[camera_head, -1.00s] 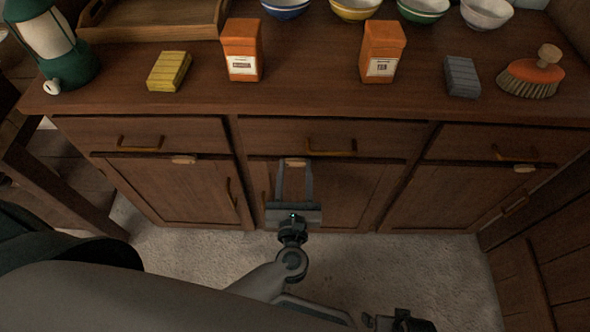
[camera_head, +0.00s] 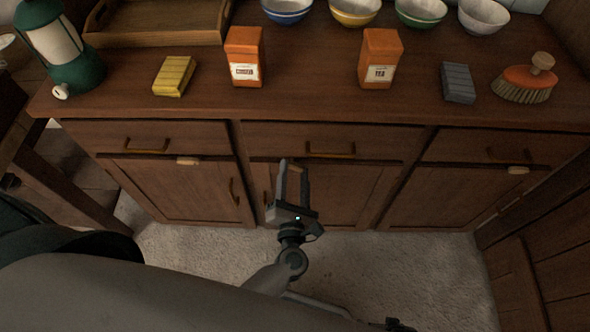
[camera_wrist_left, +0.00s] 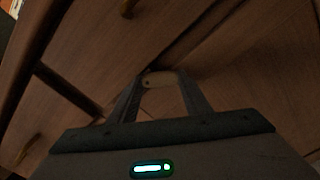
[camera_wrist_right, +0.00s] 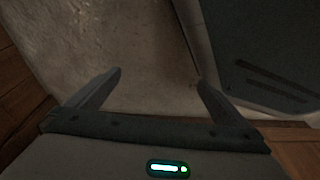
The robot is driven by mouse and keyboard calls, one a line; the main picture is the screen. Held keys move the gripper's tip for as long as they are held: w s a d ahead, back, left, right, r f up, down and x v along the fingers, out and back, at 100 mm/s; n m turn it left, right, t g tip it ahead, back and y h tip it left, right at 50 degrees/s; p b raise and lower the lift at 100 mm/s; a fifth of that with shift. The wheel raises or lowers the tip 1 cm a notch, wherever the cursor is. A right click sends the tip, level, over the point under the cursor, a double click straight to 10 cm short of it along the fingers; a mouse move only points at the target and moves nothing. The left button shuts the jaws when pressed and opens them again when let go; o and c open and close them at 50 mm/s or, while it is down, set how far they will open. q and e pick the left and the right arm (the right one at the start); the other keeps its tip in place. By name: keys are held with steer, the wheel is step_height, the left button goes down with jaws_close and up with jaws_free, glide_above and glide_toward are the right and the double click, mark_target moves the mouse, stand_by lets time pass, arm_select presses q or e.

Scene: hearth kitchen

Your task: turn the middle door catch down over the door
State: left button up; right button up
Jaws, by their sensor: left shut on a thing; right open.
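The middle door (camera_head: 340,192) is closed, under the middle drawer. The middle door catch (camera_wrist_left: 160,80) is a small pale wooden piece, seen in the left wrist view between my left fingers. It lies slanted to the cabinet's edges there. In the head view the fingers hide most or all of it. My left gripper (camera_head: 294,166) is shut on the catch, at the top of the middle door, and is rolled over. My right gripper (camera_wrist_right: 160,77) is open and empty above the pale floor, away from the door.
The left catch (camera_head: 188,161) and right catch (camera_head: 517,170) lie level above their doors. A drawer handle (camera_head: 330,150) sits just above my left gripper. Orange boxes, sponges, a brush (camera_head: 525,80), a lantern (camera_head: 60,50) and bowls stand on the top.

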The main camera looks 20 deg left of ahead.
arm_select(q)
steer(key=m+p, duration=0.1)
steer(key=m, duration=0.2)
steer(key=a+m+p, duration=0.1)
steer(key=m+p, duration=0.1)
steer(key=m, duration=0.2)
steer(key=f+m+p, duration=0.1)
steer(key=m+p, duration=0.1)
steer(key=m, duration=0.2)
steer(key=shift+s+a, duration=0.25)
arm_select(e)
steer(key=w+a+r+t+y, duration=0.1)
steer(key=w+a+r+t, duration=0.3)
steer(key=w+a, duration=0.1)
steer(key=shift+a, duration=0.25)
arm_select(q)
steer(key=o, duration=1)
steer(key=shift+o, duration=0.2)
steer(key=shift+s, duration=0.1)
arm_select(e)
steer(key=shift+s, duration=0.2)
